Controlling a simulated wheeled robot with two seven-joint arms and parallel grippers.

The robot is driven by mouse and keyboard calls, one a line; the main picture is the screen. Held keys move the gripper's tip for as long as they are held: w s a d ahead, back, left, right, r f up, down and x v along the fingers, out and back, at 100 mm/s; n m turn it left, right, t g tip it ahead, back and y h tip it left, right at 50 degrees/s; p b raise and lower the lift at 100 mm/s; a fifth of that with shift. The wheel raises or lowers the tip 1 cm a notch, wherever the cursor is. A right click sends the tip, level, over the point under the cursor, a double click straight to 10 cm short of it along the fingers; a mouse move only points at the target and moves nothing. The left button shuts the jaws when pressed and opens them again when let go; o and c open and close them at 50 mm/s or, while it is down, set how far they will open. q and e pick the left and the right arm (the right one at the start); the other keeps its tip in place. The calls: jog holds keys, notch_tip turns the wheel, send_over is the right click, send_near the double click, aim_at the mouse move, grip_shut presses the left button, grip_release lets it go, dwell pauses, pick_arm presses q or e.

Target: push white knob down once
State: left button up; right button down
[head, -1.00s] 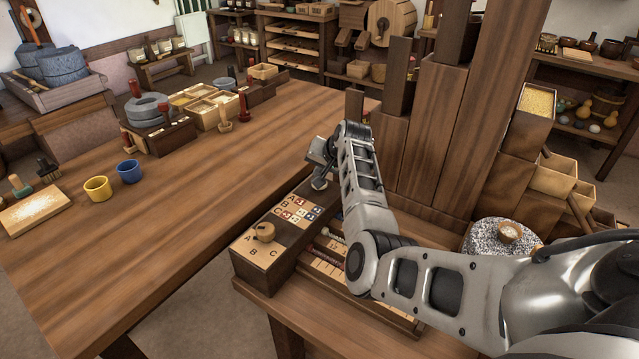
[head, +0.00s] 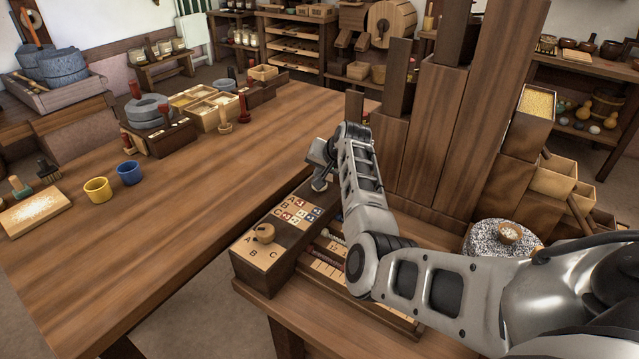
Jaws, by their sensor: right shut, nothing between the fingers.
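A dark wooden box with pale lettered panels (head: 262,254) stands at the front edge of the side bench. My right gripper (head: 319,187) is shut and empty, pointing down at the far end of the box, beyond the grid. I cannot make out a white knob; the gripper and my right arm cover that end of the box. Whether the fingertips touch anything there cannot be told. My left gripper is out of view.
Tall dark wooden posts (head: 430,150) rise just right of my forearm. A long wooden table (head: 200,200) lies to the left, with a yellow cup (head: 97,190) and a blue cup (head: 129,173). A slotted tray (head: 312,277) lies beside the box, partly under my arm.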

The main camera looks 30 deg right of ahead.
jog(key=shift+f, duration=0.1)
dwell(0.7)
jog(key=shift+f, duration=0.3)
jog(key=shift+f+b, duration=0.45)
jog(key=shift+f, duration=0.5)
dwell(0.8)
jog(key=shift+r, duration=0.1)
jog(key=shift+r+p, duration=1.2)
jog(key=shift+p, duration=0.25)
notch_tip(320, 180, up, 5)
jog(key=p, duration=0.5)
jog(key=shift+r, duration=0.1)
